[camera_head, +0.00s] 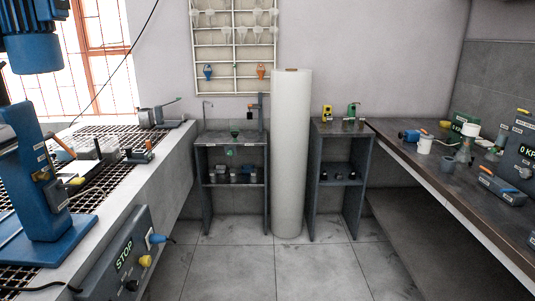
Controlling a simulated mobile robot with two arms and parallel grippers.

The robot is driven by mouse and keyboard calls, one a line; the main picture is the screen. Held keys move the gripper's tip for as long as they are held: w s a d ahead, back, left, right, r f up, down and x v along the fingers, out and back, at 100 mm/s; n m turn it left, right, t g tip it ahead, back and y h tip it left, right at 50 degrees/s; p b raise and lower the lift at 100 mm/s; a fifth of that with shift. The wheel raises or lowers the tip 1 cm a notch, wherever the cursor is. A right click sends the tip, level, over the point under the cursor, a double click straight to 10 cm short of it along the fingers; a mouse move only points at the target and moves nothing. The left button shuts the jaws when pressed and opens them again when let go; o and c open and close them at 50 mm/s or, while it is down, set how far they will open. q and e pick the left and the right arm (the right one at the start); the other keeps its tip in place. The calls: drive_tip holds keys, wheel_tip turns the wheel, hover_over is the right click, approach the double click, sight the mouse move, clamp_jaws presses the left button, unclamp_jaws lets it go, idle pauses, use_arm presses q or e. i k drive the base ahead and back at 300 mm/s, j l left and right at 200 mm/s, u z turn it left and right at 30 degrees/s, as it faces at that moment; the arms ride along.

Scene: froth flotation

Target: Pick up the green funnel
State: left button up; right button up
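A small dark green funnel-like piece (234,132) shows on top of the left grey stand (215,141) at the back, near the stand's middle. It is small in the picture, and its exact shape is hard to tell. A lighter green bit (229,151) shows just below it, under the stand's top edge. Neither of my grippers is in view, and nothing is seen touching the green piece.
A tall white roll (291,150) stands right of that stand, with a second grey stand (343,129) beyond. A grated bench with a blue machine (42,190) is left; a cluttered counter (440,180) is right. The floor (270,270) between is clear.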

sight(235, 133)
drive_tip(key=i+u, duration=0.1)
drive_tip(key=i, duration=1)
drive_tip(key=i+l+u, duration=0.15)
drive_tip(key=i, duration=0.9)
